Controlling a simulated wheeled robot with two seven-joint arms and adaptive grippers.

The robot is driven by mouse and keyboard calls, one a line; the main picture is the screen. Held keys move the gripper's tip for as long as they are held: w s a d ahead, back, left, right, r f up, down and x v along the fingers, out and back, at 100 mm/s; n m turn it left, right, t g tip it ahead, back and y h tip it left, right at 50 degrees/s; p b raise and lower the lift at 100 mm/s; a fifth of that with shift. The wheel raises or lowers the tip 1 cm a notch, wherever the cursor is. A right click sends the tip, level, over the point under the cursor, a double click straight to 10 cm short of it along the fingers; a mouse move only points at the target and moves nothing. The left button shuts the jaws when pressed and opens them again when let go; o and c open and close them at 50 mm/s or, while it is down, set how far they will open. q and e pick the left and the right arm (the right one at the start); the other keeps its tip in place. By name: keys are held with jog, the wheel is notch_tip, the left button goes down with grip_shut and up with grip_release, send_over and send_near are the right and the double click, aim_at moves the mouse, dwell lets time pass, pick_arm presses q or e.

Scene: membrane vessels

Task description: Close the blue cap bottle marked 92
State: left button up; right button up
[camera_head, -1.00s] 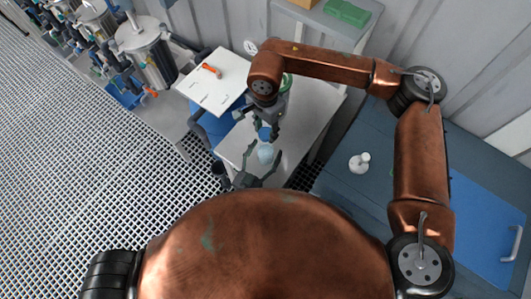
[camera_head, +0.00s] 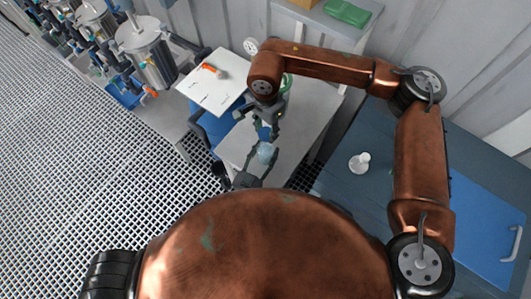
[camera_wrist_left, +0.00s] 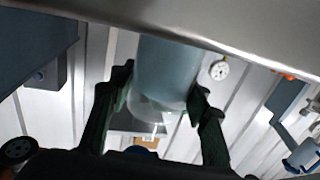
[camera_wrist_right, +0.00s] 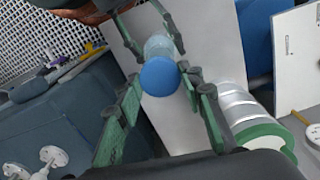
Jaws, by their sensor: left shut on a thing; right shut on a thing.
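The bottle (camera_head: 265,152) is pale and translucent, with a blue cap (camera_head: 263,132) at its upper end. My right gripper (camera_head: 266,126) is shut on the blue cap from above. My left gripper (camera_head: 264,156) is shut on the bottle body, below the cap. In the right wrist view the round cap (camera_wrist_right: 160,76) lies between my right fingertips, with the bottle (camera_wrist_right: 160,46) behind it between my left fingers. In the left wrist view the bottle body (camera_wrist_left: 166,72) is between my left fingertips. I cannot read a number, nor tell how tightly the cap sits.
A pale table (camera_head: 310,105) lies under the grippers. A white board (camera_head: 215,88) with an orange-handled object (camera_head: 211,69) is beyond it to the left. A small white bottle (camera_head: 360,162) stands on the dark blue bench at right. A green-rimmed cylinder (camera_wrist_right: 262,132) stands near my right gripper.

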pick_arm(q)
grip_shut()
pick_arm(e)
send_over(265, 145)
jog(key=shift+w+d+f, duration=0.1)
jog(key=shift+f, duration=2.45)
jog(key=shift+f, duration=0.85)
jog(key=shift+f, duration=0.6)
